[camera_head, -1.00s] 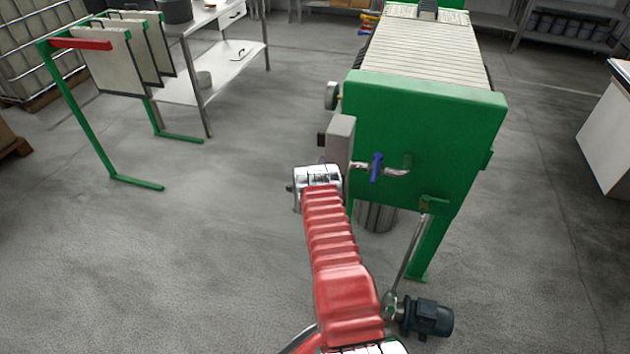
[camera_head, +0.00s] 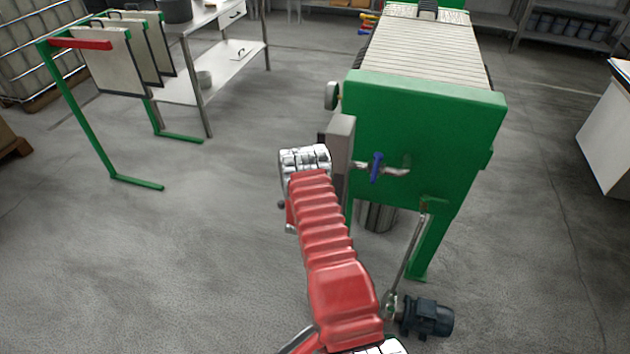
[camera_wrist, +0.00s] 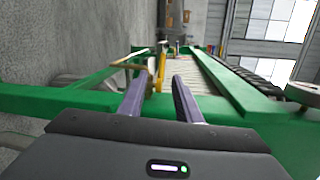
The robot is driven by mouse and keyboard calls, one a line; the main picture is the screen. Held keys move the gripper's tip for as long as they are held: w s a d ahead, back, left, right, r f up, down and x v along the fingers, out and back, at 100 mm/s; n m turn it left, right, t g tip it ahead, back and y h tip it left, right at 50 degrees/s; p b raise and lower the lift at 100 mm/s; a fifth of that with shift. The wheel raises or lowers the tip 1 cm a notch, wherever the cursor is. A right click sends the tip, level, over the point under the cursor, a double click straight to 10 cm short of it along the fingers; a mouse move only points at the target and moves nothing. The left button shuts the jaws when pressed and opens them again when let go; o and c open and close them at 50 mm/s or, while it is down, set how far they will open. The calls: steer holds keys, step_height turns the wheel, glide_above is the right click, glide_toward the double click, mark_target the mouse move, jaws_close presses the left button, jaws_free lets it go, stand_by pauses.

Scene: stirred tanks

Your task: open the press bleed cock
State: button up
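The filter press's green end plate (camera_head: 440,135) carries a cock with a blue handle (camera_head: 376,167) on a bent metal pipe. I cannot tell whether this is the bleed cock. In the wrist view my gripper (camera_wrist: 156,80) has two purple-grey fingers standing apart with a clear gap. A thin yellow part (camera_wrist: 161,70) shows between and beyond the fingertips; I cannot tell how close it is, and nothing looks gripped. In the head view the arm's end is beside the plate's left edge, left of the blue handle, and the fingers are hidden.
A round gauge-like part (camera_head: 331,95) sticks out from the press's left side. A motor (camera_head: 427,318) with a slanted rod stands on the floor below. A green rack (camera_head: 85,120) with hanging plates and a steel table (camera_head: 235,70) stand to the left. Floor between is clear.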

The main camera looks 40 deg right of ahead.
steer(key=shift+r, duration=0.25)
steer(key=shift+c, duration=1.4)
step_height(320, 180, up, 8)
steer(key=m+g, duration=0.1)
steer(key=m, duration=0.1)
steer(key=m+g+h, duration=0.1)
steer(key=m, duration=0.1)
steer(key=shift+w+f, duration=0.15)
jaws_close()
steer(key=s+a+r+m+g+y, duration=0.1)
steer(key=s+a+r+m+g, duration=0.3)
steer(key=r+m, duration=0.55)
steer(key=s+a+r+m+g, duration=0.2)
steer(key=s+a+r+m, duration=0.35)
steer(key=r, duration=0.65)
steer(key=s+a+r+m+t+y, duration=0.1)
steer(key=s+a+r+m+y, duration=0.3)
steer(key=s+a+m, duration=0.3)
steer(key=s+a+r+m+t+y, duration=0.1)
steer(key=s+a+r+m+y, duration=0.3)
steer(key=a, duration=1.3)
steer(key=s+a+r+m+t+y, duration=0.2)
steer(key=s+a+r+m+y, duration=0.3)
steer(key=s+a+m, duration=0.6)
steer(key=s+a+r, duration=0.1)
steer(key=s, duration=0.2)
steer(key=shift+s+a+r+m, duration=0.15)
steer(key=shift+s+r+m, duration=0.05)
steer(key=shift+s+m, duration=0.1)
